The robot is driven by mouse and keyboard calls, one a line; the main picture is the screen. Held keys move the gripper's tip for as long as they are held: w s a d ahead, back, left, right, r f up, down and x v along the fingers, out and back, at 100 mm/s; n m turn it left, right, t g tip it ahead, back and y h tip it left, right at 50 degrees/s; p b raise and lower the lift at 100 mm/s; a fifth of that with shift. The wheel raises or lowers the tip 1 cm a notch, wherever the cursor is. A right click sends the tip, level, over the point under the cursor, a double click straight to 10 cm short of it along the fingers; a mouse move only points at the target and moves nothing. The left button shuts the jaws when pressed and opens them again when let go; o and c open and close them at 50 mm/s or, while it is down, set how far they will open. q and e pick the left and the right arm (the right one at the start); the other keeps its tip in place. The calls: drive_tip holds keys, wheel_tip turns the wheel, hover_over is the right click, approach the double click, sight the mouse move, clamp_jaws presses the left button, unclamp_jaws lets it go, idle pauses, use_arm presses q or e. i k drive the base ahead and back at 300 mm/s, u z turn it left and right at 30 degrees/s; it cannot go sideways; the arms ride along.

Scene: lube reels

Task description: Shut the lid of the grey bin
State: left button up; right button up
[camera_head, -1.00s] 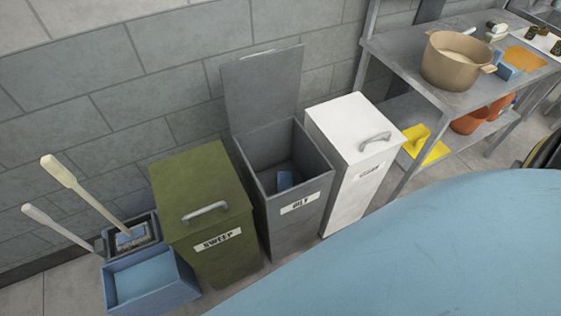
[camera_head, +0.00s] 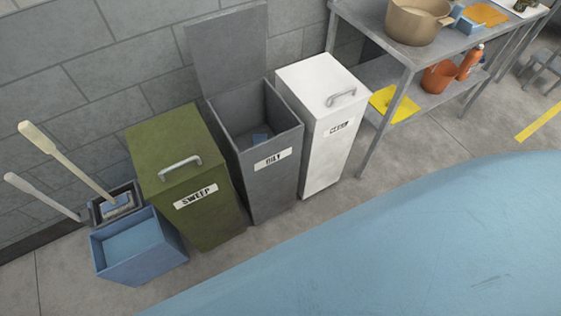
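The grey bin (camera_head: 271,188) stands between a green bin and a white bin against the block wall. Its lid (camera_head: 228,47) is open, standing upright and leaning back by the wall. Neither of my grippers is in view.
The green bin (camera_head: 198,150) and white bin (camera_head: 322,85) are shut, each with a lid handle. A blue bucket (camera_head: 137,247) and brushes stand at the left. A metal shelf table (camera_head: 400,57) holds a pot (camera_head: 418,20). My large blue body part fills the lower right; some floor shows between.

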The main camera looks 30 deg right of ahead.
sight(229, 50)
drive_tip(key=z, duration=0.45)
drive_tip(key=k, duration=0.95)
drive_tip(key=u, duration=0.1)
drive_tip(key=i, duration=0.5)
drive_tip(key=u, duration=0.55)
drive_tip(key=i, duration=0.95)
drive_tip(key=z, duration=0.8)
drive_tip(key=i, duration=0.4)
drive_tip(key=z, duration=0.45)
